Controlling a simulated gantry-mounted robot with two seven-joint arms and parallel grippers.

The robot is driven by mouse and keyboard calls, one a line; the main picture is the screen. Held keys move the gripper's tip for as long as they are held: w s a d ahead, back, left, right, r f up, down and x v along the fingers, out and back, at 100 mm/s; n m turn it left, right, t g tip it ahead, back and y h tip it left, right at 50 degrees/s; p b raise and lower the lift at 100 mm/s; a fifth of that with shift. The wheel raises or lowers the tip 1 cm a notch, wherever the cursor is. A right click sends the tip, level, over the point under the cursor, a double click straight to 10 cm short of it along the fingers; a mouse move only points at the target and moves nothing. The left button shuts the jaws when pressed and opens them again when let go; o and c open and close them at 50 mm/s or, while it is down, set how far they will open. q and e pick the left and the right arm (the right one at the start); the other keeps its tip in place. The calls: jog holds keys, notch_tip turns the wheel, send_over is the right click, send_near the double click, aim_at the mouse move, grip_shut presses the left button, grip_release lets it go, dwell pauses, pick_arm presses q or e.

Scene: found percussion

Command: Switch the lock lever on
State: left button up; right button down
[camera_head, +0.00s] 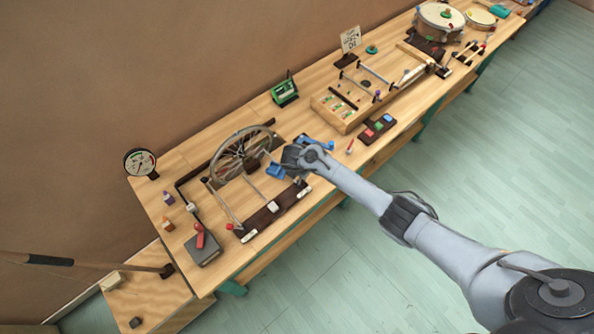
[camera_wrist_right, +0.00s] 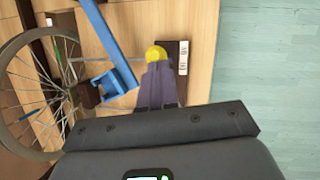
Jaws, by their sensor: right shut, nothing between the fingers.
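My right arm reaches in from the right in the head view. Its gripper (camera_head: 290,160) is above the bench beside the spoked wheel (camera_head: 233,158). In the right wrist view the dark fingers (camera_wrist_right: 157,80) are shut and empty. Their tips are at a yellow knob (camera_wrist_right: 156,53), which may belong to the lock lever; I cannot tell whether they touch it. A blue bracket (camera_wrist_right: 113,86) is just left of the fingers. A red lever (camera_head: 200,236) stands on a grey box (camera_head: 205,252) at the bench's near left end. My left gripper is not in view.
The wooden bench (camera_head: 175,185) also holds a dial gauge (camera_head: 139,162), a green device (camera_head: 284,91), a wooden frame with rods (camera_head: 343,117) and drums (camera_head: 438,15). A dark bar (camera_head: 270,212) lies near the front edge. Open floor (camera_head: 480,140) is to the right.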

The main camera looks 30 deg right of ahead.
jog(key=shift+w+d+f+y, duration=0.1)
jog(key=shift+d+y, duration=0.05)
jog(key=shift+d, duration=0.4)
jog(key=shift+w+d+y, duration=0.1)
jog(key=shift+d+y, duration=0.05)
jog(key=shift+d, duration=0.35)
jog(key=shift+s+a+r+p, duration=0.1)
jog(key=shift+a+r+p, duration=0.3)
jog(key=shift+p, duration=0.3)
jog(key=a+p+v, duration=0.1)
jog(key=p+v, duration=0.3)
jog(key=v, duration=0.8)
jog(key=shift+s+f, duration=0.2)
jog(key=shift+s, duration=0.05)
jog(key=shift+a, duration=0.1)
